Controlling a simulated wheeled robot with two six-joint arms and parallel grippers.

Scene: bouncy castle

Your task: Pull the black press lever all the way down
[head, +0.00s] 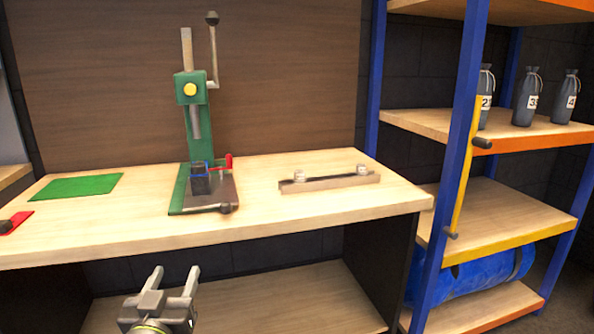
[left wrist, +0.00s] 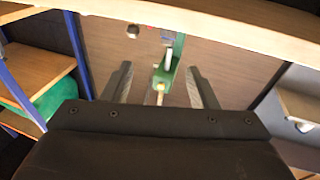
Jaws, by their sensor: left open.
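The green arbor press (head: 193,125) stands on the wooden workbench. Its lever (head: 213,55) points up from the right side of the press head and ends in a black knob (head: 212,18) at the top. My left gripper (head: 174,275) is open and empty, low in front of the bench's front edge, well below and apart from the lever. In the left wrist view the press (left wrist: 168,65) shows between the open fingers (left wrist: 161,85), with the black knob (left wrist: 133,32) beyond them. My right gripper is not in view.
The workbench (head: 110,225) has its front edge between my left gripper and the press. A metal bar (head: 330,183) lies right of the press, a green mat (head: 77,187) left. A small dark-blue block (head: 200,181) sits on the press base. A blue-framed shelf (head: 465,130) with bottles stands right.

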